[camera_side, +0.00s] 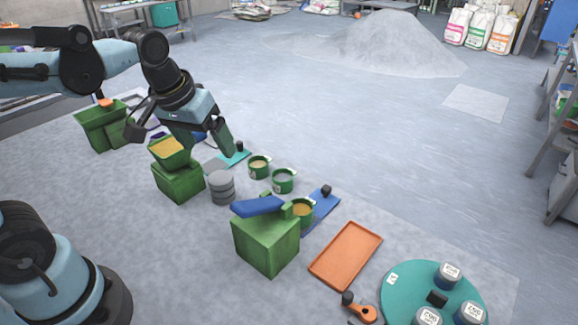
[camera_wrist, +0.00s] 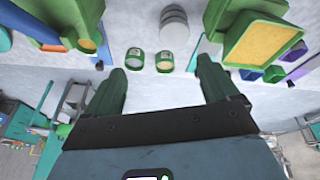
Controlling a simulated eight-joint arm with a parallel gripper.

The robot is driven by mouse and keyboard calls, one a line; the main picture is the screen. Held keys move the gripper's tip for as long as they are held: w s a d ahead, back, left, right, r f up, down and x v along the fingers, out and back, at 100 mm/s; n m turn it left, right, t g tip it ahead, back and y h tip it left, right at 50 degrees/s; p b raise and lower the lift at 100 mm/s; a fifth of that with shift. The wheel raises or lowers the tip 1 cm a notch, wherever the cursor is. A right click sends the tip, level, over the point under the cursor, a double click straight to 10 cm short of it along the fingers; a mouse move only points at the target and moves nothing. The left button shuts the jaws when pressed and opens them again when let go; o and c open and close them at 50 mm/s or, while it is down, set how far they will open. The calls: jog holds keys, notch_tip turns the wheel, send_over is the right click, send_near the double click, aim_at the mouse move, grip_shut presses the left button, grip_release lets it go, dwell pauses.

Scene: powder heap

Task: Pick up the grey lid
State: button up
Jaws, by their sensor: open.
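A grey, ribbed round stack (camera_side: 221,187) stands on the floor between two green blocks; its smooth top looks like a grey lid. It also shows at the top of the wrist view (camera_wrist: 173,22). I cannot tell whether the lid is a separate piece. My gripper (camera_side: 208,148) is above and behind the stack in the side view, apart from it. In the wrist view my gripper (camera_wrist: 160,72) has its two green fingers spread wide, with nothing held between them.
Two small green tins (camera_side: 258,167) (camera_side: 283,180) stand close to the stack. A green block (camera_side: 266,243) carries a blue scoop (camera_side: 257,206). Another green block (camera_side: 178,182) holds a yellow-filled tub (camera_side: 170,147). An orange tray (camera_side: 346,254) lies at right.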

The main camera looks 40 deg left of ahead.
jog(key=w+a+n+g, duration=0.2)
jog(key=n+g, duration=0.1)
jog(key=n, duration=0.1)
send_over(220, 177)
jog(key=shift+g, duration=0.4)
jog(key=f, duration=0.6)
jog(key=shift+s+d, duration=0.15)
jog(key=shift+s, duration=0.15)
jog(key=shift+w+f, duration=0.15)
jog(key=shift+f, duration=1.15)
jog(key=shift+w+f, duration=0.15)
jog(key=shift+f, duration=1.1)
jog(key=c, duration=1.1)
jog(key=shift+c, duration=0.2)
jog(key=shift+r, duration=0.2)
